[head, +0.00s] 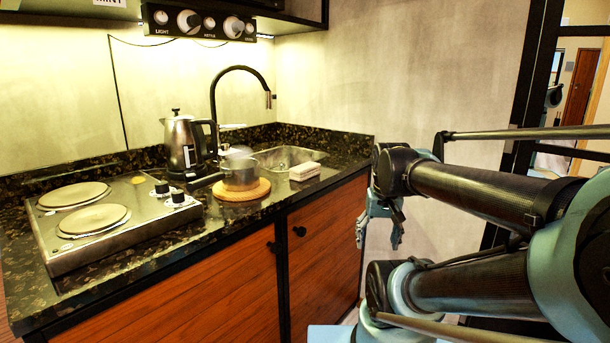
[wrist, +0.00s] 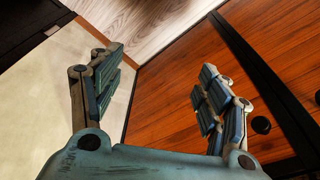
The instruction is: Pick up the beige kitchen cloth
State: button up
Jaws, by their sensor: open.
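The beige kitchen cloth (head: 305,171) appears as a small folded, pale block on the counter's front right part, by the front edge of the sink. My gripper (head: 379,236) hangs fingers down to the right of the counter's end, apart from the cloth. In the wrist view my gripper (wrist: 161,65) is open, its two fingers well apart with nothing between them. The cloth does not show in the wrist view.
A pot (head: 240,174) on a round wooden board (head: 241,190) stands left of the cloth, with a kettle (head: 184,144) behind. The sink (head: 285,157) and its tall black faucet (head: 240,68) lie behind the cloth. A two-plate hob (head: 110,225) is at left. Wooden cabinet doors (wrist: 180,95) are below.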

jog(key=w+a+r+m, duration=0.1)
jog(key=w+a+r, duration=0.1)
jog(key=w+r, duration=0.35)
jog(key=w+a+r+m+g, duration=0.1)
jog(key=w+a+r, duration=0.25)
jog(key=r, duration=0.25)
jog(key=w+a+r+m, duration=0.1)
jog(key=w+a+r, duration=0.1)
jog(key=w+r, duration=0.35)
notch_tip(320, 180, up, 11)
jog(key=m+g, duration=0.1)
jog(key=m, duration=0.3)
send_over(306, 166)
notch_tip(306, 166, down, 17)
jog(key=shift+a+r, duration=0.1)
jog(key=shift+a, duration=0.05)
jog(key=c, duration=1.3)
jog(key=shift+r, duration=0.15)
